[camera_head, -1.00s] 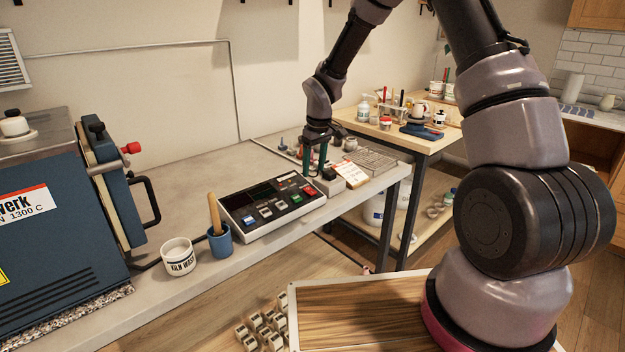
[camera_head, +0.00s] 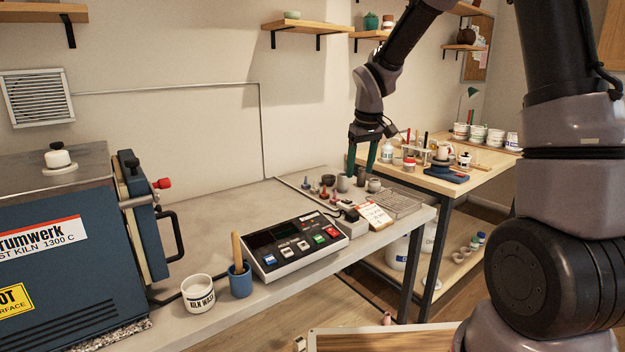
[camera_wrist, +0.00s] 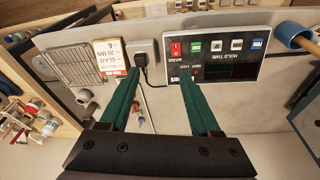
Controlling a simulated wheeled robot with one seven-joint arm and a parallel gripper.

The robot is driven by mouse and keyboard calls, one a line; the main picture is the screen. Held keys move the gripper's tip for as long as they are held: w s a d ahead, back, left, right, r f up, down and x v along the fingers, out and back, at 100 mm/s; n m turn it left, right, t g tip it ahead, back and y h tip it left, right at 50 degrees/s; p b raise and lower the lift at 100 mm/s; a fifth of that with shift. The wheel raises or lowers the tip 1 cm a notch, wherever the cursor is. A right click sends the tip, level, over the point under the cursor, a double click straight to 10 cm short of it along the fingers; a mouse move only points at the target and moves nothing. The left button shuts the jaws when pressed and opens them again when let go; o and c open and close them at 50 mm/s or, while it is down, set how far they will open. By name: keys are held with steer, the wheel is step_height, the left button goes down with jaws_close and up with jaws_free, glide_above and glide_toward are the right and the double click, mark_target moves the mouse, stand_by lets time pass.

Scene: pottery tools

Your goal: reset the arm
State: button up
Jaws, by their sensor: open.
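My gripper (camera_head: 361,162) hangs above the back of the grey bench with its two green fingers apart and nothing between them. In the wrist view the open fingers (camera_wrist: 160,76) point toward the bench edge, over the area between the control box and the power adapter. The control box (camera_head: 292,244), with coloured buttons, lies below and to the left of my gripper; it also shows in the wrist view (camera_wrist: 215,50). The glaze card (camera_head: 375,216) leans by the adapter and shows in the wrist view (camera_wrist: 108,60).
A blue kiln (camera_head: 75,260) stands at the left. A kiln wash pot (camera_head: 198,294) and a blue cup (camera_head: 240,281) with a wooden handle stand near the front edge. Small pots (camera_head: 344,184) and a wire rack (camera_head: 403,202) sit under my gripper. A wooden table (camera_head: 470,182) is behind.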

steer(key=s+d+r+m+t, duration=0.1)
steer(key=s+d+r+m, duration=0.15)
steer(key=s+r, duration=0.3)
steer(key=s+d+r+m+t, duration=0.1)
steer(key=s+d+r+m, duration=0.1)
steer(key=s+d+r, duration=0.4)
steer(key=s+d+r+m+t, duration=0.1)
steer(key=s+r+m, duration=0.1)
steer(key=s, duration=0.4)
steer(key=s+r+m+t+y, duration=0.1)
steer(key=s+r+m, duration=0.1)
steer(key=s+r, duration=0.2)
steer(key=s, duration=0.3)
steer(key=shift+s+d+r+t, duration=0.25)
steer(key=shift+d+r+t, duration=0.05)
steer(key=shift+d+t, duration=0.1)
